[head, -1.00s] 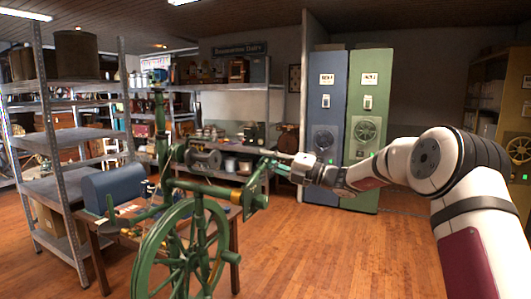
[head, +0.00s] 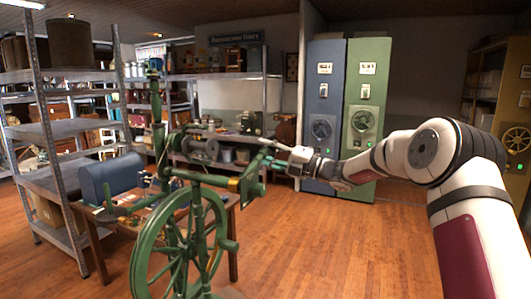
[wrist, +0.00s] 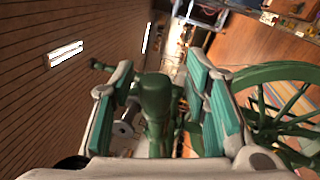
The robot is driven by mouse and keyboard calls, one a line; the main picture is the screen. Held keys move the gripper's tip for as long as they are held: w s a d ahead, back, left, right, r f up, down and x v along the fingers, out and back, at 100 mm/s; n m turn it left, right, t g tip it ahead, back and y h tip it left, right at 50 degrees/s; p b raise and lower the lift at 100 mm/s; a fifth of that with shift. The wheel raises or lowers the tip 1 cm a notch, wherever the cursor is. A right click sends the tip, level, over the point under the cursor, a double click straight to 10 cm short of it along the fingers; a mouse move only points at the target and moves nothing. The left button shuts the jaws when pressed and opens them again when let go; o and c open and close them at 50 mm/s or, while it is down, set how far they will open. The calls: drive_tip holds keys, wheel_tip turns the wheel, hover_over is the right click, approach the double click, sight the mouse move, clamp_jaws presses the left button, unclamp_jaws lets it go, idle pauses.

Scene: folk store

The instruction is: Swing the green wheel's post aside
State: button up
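The green spinning wheel (head: 185,235) stands left of centre in the head view, with a tall upright post (head: 157,120) on its left side. A shorter green post (head: 254,168) rises at its right end, beside my gripper (head: 281,163). In the wrist view a green post (wrist: 156,105) stands between the two teal-padded fingers of my gripper (wrist: 165,100). The fingers are apart, and a gap shows between the post and the right finger. Contact with the left finger is hard to tell. The wheel's rim and spokes (wrist: 272,100) show right of the fingers.
A low table (head: 232,250) with a blue rounded case (head: 112,178) stands behind the wheel. Metal shelves (head: 60,132) are at the left. Blue (head: 324,110) and green (head: 366,110) cabinets stand behind my arm. The floor at centre right is clear.

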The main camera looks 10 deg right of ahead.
drive_tip(key=shift+d, duration=0.1)
drive_tip(key=v, duration=1.1)
drive_tip(key=shift+s+d, duration=0.25)
drive_tip(key=shift+d, duration=0.05)
